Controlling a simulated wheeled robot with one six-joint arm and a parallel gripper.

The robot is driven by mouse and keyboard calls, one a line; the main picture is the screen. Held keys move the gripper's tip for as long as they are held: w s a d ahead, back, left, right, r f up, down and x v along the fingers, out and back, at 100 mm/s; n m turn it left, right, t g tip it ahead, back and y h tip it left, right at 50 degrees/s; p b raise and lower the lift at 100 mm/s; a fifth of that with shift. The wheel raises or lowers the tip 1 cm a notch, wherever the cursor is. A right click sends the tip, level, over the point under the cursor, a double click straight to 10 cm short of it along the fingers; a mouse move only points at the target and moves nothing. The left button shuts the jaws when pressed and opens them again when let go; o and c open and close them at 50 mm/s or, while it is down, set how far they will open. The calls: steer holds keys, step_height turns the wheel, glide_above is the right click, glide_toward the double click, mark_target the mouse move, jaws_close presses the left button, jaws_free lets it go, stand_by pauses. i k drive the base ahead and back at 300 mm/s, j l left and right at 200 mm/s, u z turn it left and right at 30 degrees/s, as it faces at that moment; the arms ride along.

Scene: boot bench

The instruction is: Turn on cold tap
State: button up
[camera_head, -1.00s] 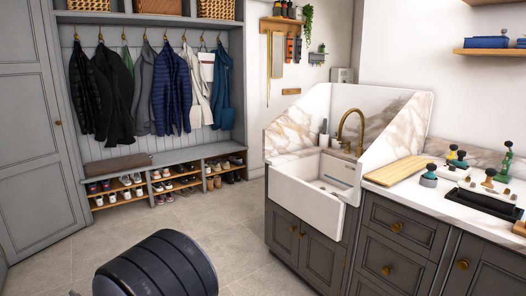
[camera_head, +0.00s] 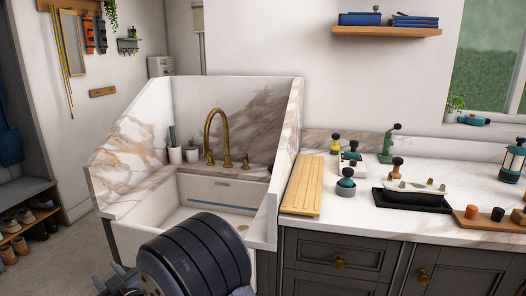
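A brass gooseneck tap (camera_head: 213,128) rises from the marble ledge at the back of the white sink (camera_head: 196,217). A small brass handle (camera_head: 245,162) stands to the right of the spout, and another small brass piece (camera_head: 228,160) is just left of it. No hot or cold marking can be read. Whether water runs is not clear; no stream shows. A dark, ribbed part of my arm fills the bottom centre and hides the sink's front. My gripper cannot be made out in this view.
Marble splash panels (camera_head: 133,147) flank the sink. White cups (camera_head: 192,153) stand on the ledge left of the tap. A wooden board (camera_head: 303,185) lies on the right-hand counter, beside stamp-like tools and a black tray (camera_head: 411,201). Floor shows at lower left.

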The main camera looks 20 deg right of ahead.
mark_target(245, 156)
steer(key=i+j+z, duration=0.2)
steer(key=z, duration=0.15)
steer(key=i+j+z, duration=0.7)
steer(key=j+z, duration=0.35)
steer(key=i+j+z, duration=0.2)
steer(key=j+z, duration=0.15)
steer(key=j, duration=0.15)
steer(key=j+z, duration=0.35)
steer(key=i+j, duration=0.05)
steer(key=j, duration=0.05)
